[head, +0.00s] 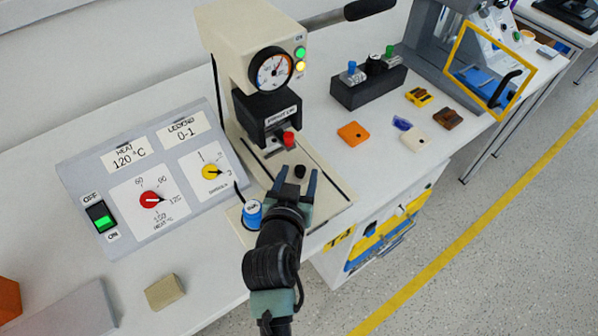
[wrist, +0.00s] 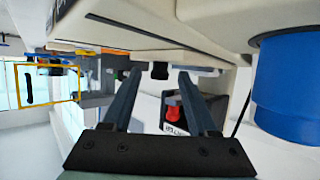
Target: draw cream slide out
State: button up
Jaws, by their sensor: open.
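The cream slide (head: 287,158) lies in the base of the cream press (head: 228,35), between two dark rails. A small black knob (head: 300,171) stands on it; a red part (head: 288,139) sits farther back under the press head. My gripper (head: 298,181) is open, pointing at the press, with its fingertips on either side of the knob in the head view. In the wrist view a dark knob (wrist: 160,70) shows between the fingertips of my gripper (wrist: 159,74). I cannot tell whether either finger touches it.
A blue-capped cylinder (head: 252,214) stands close left of my gripper. A grey control panel (head: 145,175) with dials lies further left. A black block with knobs (head: 367,88) and several small coloured pieces, including an orange one (head: 353,133), are on the right. The table edge is near.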

jog(key=shift+w+d+f, duration=0.1)
jog(key=shift+w+f, duration=0.1)
jog(key=shift+w, duration=0.25)
grip_shut()
dwell(1.2)
